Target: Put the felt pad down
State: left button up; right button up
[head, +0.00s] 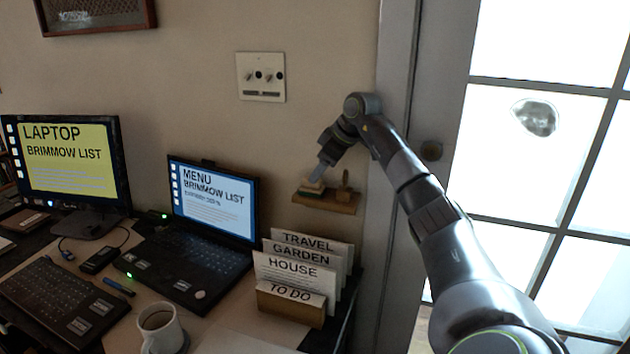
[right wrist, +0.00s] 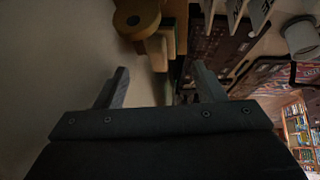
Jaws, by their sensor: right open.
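A small pad-like block (head: 312,187), which looks like the felt pad, rests at the left end of a small wooden wall shelf (head: 340,206). My right gripper (head: 322,172) is just above that block in the head view, its fingers pointing down. In the right wrist view its two fingers (right wrist: 160,85) stand apart with nothing held between them. A pale block edge (right wrist: 158,52) shows beyond the fingertips; its felt side cannot be made out. My left gripper is not in view.
A small wooden knobbed object (head: 344,188) stands on the shelf's right half. A card holder (head: 290,304) with several labelled cards, a laptop (head: 212,200) and a mug (head: 160,330) are on the desk below. A glazed door (head: 400,130) is close on the right.

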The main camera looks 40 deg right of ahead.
jog(key=v, duration=0.6)
jog(key=shift+s+r, duration=0.2)
jog(key=shift+a+f, duration=0.1)
